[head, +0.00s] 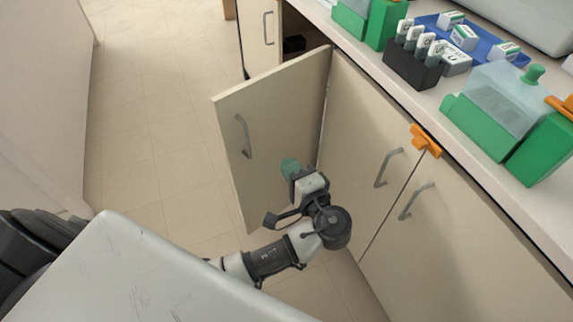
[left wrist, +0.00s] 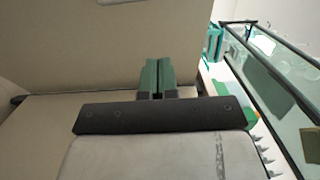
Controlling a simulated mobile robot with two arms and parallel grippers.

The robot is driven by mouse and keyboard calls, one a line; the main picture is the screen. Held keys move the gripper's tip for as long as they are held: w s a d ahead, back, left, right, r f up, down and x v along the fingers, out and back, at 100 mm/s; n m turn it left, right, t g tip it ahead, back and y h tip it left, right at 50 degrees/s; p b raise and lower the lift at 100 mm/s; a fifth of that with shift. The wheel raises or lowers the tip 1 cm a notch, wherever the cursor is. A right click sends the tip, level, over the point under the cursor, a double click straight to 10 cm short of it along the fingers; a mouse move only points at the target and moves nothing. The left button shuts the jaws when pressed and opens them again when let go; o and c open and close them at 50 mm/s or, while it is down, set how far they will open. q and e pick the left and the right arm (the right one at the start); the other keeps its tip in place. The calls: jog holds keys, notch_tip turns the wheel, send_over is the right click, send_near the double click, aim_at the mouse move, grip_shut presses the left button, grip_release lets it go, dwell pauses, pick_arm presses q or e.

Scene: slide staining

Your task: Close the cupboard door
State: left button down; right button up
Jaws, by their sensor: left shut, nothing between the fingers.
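My left gripper (head: 290,168) is low in front of the cabinet, near the lower part of the open door. Its green fingertips are shut with nothing between them; they also show in the left wrist view (left wrist: 157,76), against a beige panel. I cannot tell whether the fingertips touch the door. My right gripper is in neither view.
The counter above holds green staining boxes (head: 507,100), a black rack (head: 412,70) of labelled bottles and a blue tray (head: 478,42). Closed doors with handles (head: 388,167) and an orange clip (head: 425,141) are to the right. The tiled floor (head: 160,120) at the left is clear.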

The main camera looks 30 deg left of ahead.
pick_arm(q)
jog(key=w+a, duration=0.4)
jog(key=a, duration=0.7)
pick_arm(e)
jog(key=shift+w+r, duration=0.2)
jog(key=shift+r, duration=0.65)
pick_arm(q)
jog(key=shift+w, duration=0.1)
